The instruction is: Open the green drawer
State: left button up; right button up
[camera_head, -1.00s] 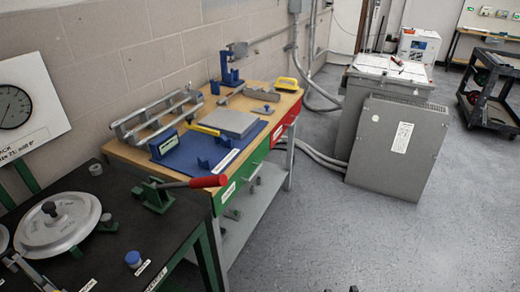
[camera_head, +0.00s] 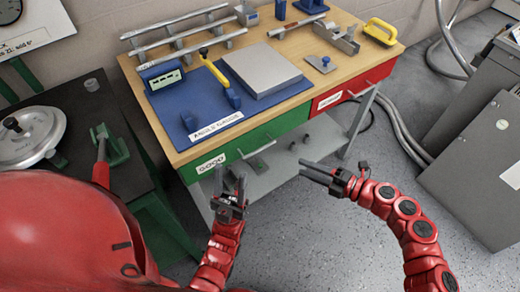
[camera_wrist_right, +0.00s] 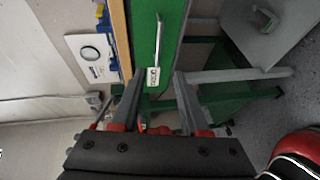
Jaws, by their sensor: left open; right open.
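The green drawer (camera_head: 281,126) is in the front of the wooden workbench, on the left, its front flush with the bench. Its slim metal handle (camera_head: 258,148) runs along the front, with a white label (camera_head: 210,163) to its left. My left gripper (camera_head: 230,175) is open and empty, in front of and below the left part of the drawer, fingers up. My right gripper (camera_head: 303,169) is open and empty, apart from the drawer, its fingers pointing left. The right wrist view shows the handle (camera_wrist_right: 158,40) and label (camera_wrist_right: 152,77) ahead, between and beyond the open fingers.
A red drawer (camera_head: 350,89) is to the right of the green one. A blue mat (camera_head: 180,112) and tools lie on the benchtop. A lower shelf (camera_head: 300,153) is under the drawers.

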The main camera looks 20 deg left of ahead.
aim_at(260, 149)
jog(key=shift+p+x, duration=0.7)
jog(key=shift+x, duration=7.7)
jog(key=shift+r, duration=0.1)
grip_shut()
